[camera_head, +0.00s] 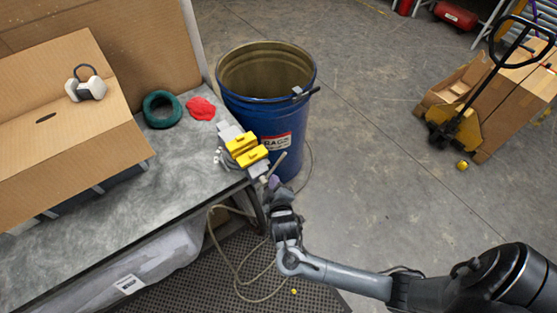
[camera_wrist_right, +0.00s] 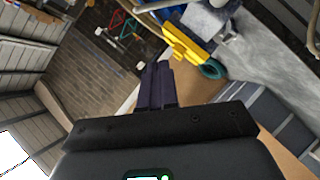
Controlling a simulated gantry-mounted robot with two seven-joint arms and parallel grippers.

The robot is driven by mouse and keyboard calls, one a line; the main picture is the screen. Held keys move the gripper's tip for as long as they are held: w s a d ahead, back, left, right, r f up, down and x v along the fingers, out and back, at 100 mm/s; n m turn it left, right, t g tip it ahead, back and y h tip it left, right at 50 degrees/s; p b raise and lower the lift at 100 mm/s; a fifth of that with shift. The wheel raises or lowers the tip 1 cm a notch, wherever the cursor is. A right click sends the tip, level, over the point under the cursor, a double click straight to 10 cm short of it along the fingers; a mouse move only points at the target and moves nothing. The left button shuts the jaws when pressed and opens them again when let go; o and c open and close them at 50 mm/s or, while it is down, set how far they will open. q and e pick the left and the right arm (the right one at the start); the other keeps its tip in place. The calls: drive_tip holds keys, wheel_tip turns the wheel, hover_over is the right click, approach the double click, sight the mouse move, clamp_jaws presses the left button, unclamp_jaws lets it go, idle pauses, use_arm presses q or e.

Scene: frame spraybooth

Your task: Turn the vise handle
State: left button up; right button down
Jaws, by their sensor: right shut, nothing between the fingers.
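The vise (camera_head: 229,133) is grey with yellow jaws (camera_head: 251,155) and sits at the right corner of the workbench. Its handle (camera_head: 279,162) is a thin grey bar sticking out at the end facing my right arm. My right gripper (camera_head: 270,184) is at that end, close to the handle; I cannot tell whether they touch. In the right wrist view, its dark fingers (camera_wrist_right: 155,86) are together with nothing between them, and the yellow jaws (camera_wrist_right: 188,47) show beyond, up and to the right. My left gripper is in neither view.
The grey workbench (camera_head: 120,210) holds a cardboard box (camera_head: 60,130), earmuffs (camera_head: 86,89), a green tape roll (camera_head: 150,112) and a red cloth (camera_head: 201,108). A blue drum (camera_head: 245,125) stands just behind the vise. A hose (camera_head: 240,275) hangs below.

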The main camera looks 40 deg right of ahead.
hover_over(271, 172)
drive_tip(key=s+d, duration=0.2)
drive_tip(key=shift+f, duration=3.4)
drive_tip(key=shift+s+a+p, duration=0.2)
drive_tip(key=shift+p, duration=0.15)
drive_tip(key=shift+f, duration=0.1)
